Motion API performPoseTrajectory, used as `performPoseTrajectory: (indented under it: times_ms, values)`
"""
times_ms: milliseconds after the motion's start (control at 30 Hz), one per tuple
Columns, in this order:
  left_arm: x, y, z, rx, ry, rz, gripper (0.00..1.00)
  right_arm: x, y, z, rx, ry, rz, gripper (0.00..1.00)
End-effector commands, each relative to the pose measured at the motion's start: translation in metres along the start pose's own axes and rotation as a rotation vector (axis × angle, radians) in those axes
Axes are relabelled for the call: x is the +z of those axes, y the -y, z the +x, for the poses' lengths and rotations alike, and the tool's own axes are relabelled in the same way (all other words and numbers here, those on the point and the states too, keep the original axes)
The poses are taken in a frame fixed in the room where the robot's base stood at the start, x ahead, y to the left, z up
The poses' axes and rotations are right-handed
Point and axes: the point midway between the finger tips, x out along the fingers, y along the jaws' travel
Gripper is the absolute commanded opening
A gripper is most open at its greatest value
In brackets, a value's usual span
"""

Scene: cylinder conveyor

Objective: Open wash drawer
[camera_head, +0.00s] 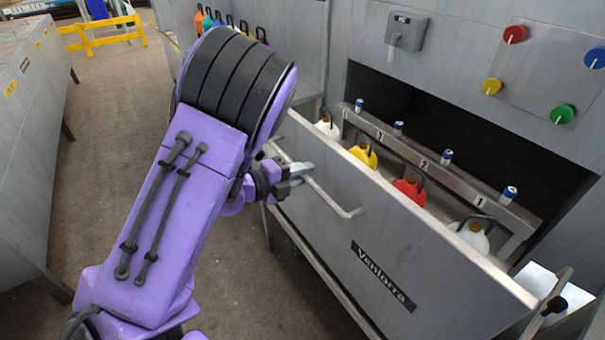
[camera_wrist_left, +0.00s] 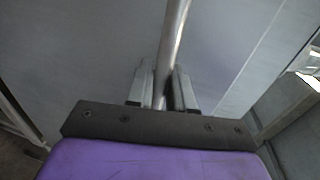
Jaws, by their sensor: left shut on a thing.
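The wash drawer (camera_head: 345,225) is a grey metal drawer with a "Ventorra" label, and it stands pulled out from the machine. Its bar handle (camera_head: 335,200) runs along the front face. In the left wrist view the handle (camera_wrist_left: 174,50) passes between the two fingers (camera_wrist_left: 162,90). Inside the drawer are a white jug (camera_head: 327,128), a yellow jug (camera_head: 363,156), a red jug (camera_head: 409,191) and another white jug (camera_head: 474,238). My right gripper does not show.
A panel with red, blue, yellow and green knobs (camera_head: 545,75) is on the machine's upper right. A grey cabinet (camera_head: 30,130) is at the left, with a yellow barrier (camera_head: 100,35) beyond. The floor (camera_head: 110,130) between is clear.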

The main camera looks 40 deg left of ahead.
Motion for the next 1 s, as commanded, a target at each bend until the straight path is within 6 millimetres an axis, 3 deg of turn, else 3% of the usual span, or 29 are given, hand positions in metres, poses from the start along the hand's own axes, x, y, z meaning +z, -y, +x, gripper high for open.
performPoseTrajectory:
  times_ms: [267,300,333,367,700,1000]
  values:
    - [-0.001,-0.002,0.000,0.004,-0.002,-0.002,0.00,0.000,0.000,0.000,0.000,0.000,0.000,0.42]
    - [-0.001,-0.002,0.000,0.004,-0.002,-0.001,0.28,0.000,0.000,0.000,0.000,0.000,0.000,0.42]
    - [-0.001,-0.001,0.000,0.004,-0.002,-0.001,0.38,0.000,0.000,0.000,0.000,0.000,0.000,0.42]
    - [-0.001,-0.001,0.000,0.003,-0.002,-0.001,0.40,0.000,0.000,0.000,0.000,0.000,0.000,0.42]
    - [0.000,-0.001,-0.005,0.000,0.001,0.000,0.40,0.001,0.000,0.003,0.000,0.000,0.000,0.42]
    - [0.000,-0.003,-0.071,-0.001,0.003,-0.002,0.40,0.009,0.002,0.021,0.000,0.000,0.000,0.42]
